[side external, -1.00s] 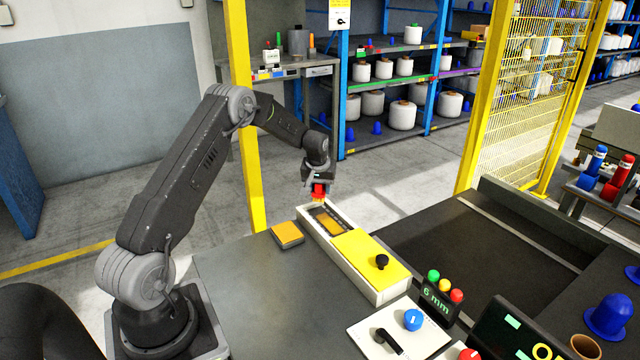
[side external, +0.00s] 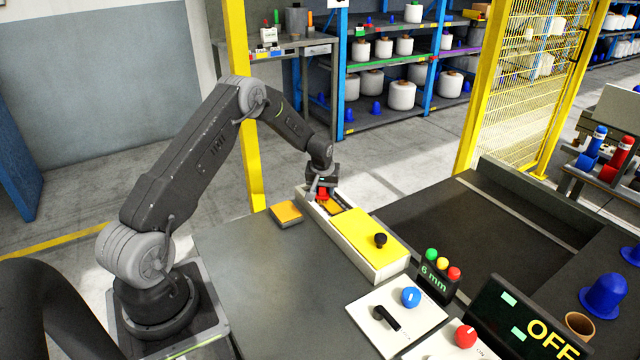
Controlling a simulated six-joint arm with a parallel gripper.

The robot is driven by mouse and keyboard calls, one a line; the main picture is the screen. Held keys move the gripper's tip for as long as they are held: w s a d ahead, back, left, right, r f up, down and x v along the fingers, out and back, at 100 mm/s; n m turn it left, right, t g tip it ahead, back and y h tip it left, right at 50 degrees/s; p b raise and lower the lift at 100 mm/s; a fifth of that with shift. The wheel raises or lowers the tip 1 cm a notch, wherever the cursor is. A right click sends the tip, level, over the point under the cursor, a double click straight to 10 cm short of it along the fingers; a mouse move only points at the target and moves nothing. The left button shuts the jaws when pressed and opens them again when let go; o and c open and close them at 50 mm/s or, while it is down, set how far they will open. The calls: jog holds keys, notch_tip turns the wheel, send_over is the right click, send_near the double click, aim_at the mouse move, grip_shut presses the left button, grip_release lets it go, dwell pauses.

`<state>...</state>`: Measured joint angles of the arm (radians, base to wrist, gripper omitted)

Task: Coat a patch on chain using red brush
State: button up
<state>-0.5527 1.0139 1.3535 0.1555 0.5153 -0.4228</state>
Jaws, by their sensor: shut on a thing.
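My gripper (side external: 322,184) is shut on the red brush (side external: 324,193) and points down over the far end of a long cream box. The chain (side external: 341,205) lies in the dark open part of this box, beside an orange strip. The brush end is at or just above the chain, and I cannot tell whether it touches. A yellow cover (side external: 368,238) with a black knob closes the near part of the box. Any coated patch is too small to make out.
An orange-topped pad (side external: 286,213) lies on the grey table (side external: 262,275), left of the box. A panel with a blue knob (side external: 410,297) and a "6 mm" display (side external: 436,281) stand in front. A yellow post (side external: 242,100) rises behind the arm. The table's left part is clear.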

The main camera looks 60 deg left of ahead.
jog(key=shift+d, duration=0.5)
jog(key=shift+a, duration=1.85)
jog(key=shift+a+r, duration=0.15)
jog(key=shift+a, duration=0.05)
jog(key=shift+r, duration=3.9)
jog(key=shift+s, duration=0.1)
